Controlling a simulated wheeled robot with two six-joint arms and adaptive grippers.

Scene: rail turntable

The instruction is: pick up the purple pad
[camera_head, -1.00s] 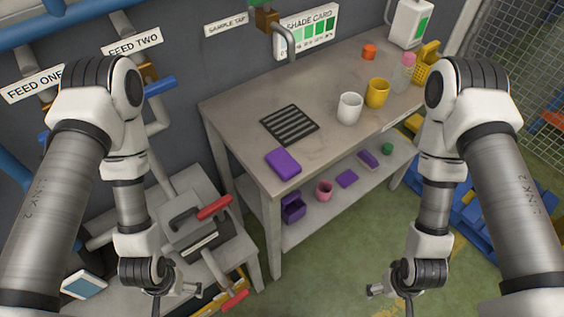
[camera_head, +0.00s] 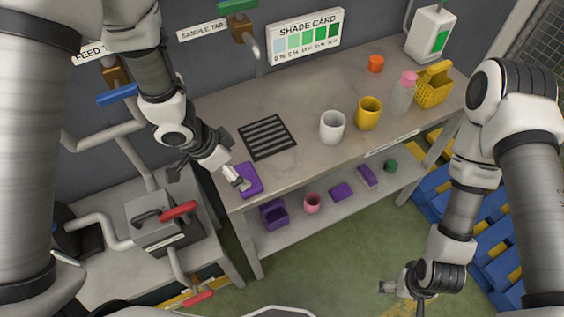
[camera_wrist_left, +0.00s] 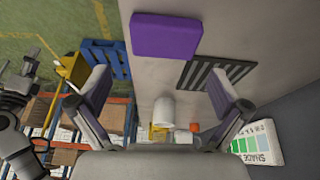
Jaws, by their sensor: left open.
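A thick purple pad (camera_head: 249,180) lies flat near the front left corner of the workbench top. It also shows at the top of the left wrist view (camera_wrist_left: 166,37). My left gripper (camera_head: 239,181) is at the pad's left side in the head view and covers part of it. In the left wrist view its two fingers (camera_wrist_left: 160,90) are spread wide with nothing between them, and the pad is beyond their tips. Whether a finger touches the pad I cannot tell. My right gripper (camera_head: 392,288) hangs low over the floor at the right, too small to judge.
A black slatted mat (camera_head: 267,137) lies behind the pad. A white cup (camera_head: 332,126), a yellow cup (camera_head: 369,113) and a pink-capped bottle (camera_head: 403,92) stand farther right. The lower shelf holds a purple bin (camera_head: 273,214) and a flat purple piece (camera_head: 341,191).

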